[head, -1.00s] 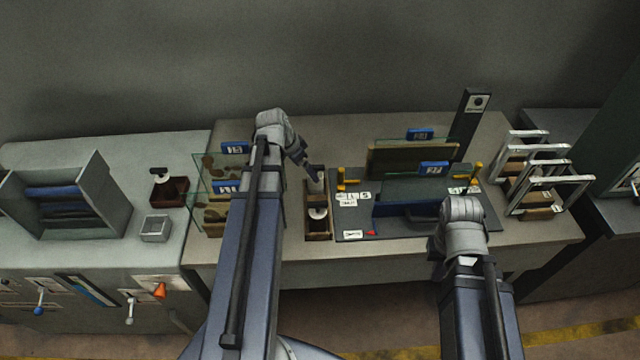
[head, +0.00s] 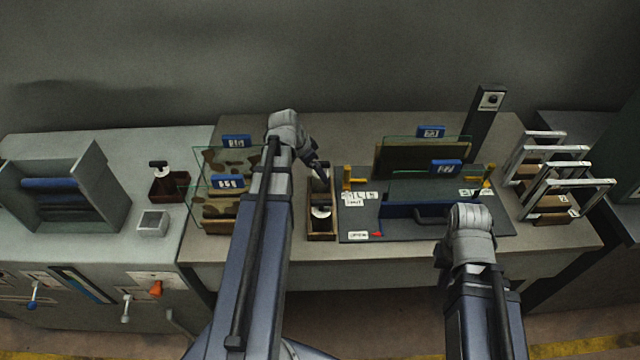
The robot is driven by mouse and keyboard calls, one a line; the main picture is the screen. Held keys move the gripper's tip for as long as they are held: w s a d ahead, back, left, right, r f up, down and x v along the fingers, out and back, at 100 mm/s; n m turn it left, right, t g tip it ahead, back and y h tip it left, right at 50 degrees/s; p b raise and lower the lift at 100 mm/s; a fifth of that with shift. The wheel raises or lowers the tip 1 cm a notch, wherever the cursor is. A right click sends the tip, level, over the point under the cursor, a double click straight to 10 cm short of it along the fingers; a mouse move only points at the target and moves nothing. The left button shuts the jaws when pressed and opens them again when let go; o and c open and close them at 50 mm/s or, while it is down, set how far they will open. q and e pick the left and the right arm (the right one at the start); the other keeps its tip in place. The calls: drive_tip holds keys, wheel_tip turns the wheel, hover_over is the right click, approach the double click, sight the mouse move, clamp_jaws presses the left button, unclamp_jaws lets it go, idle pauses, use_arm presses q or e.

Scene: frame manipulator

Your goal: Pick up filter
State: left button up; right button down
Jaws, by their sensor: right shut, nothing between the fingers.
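No part is clearly marked as the filter; I cannot tell which one it is. Clear panels with blue tags stand upright: a left pair (head: 228,187) over camouflage-patterned pieces, and others (head: 433,132) at the back of a dark board (head: 365,225). My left gripper (head: 320,172) is over the back of a narrow wooden tray (head: 321,228) holding a white-topped knob (head: 321,211). Its fingers are too small to tell open or shut. My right gripper (head: 445,262) is shut and empty at the board's front edge, mostly hidden by its own wrist.
A rack of pale metal frames (head: 560,175) stands at the table's right end. On the left bench are a grey slotted holder (head: 95,190), a small grey box (head: 152,222) and a brown knobbed box (head: 168,187). A dark post (head: 487,120) rises at the back. The table's front strip is clear.

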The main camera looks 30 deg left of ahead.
sight(320, 162)
use_arm(q)
drive_tip(key=shift+b+x, duration=2.3)
drive_tip(key=shift+x, duration=0.35)
drive_tip(key=shift+r, duration=0.15)
drive_tip(key=c, duration=1.5)
drive_tip(key=shift+r, duration=0.1)
drive_tip(key=shift+c, duration=0.2)
wheel_tip(320, 162, up, 10)
drive_tip(key=p, duration=1)
drive_tip(key=shift+f+b, duration=0.75)
drive_tip(key=shift+f, duration=0.2)
drive_tip(key=shift+r, duration=0.1)
drive_tip(key=shift+r, duration=0.15)
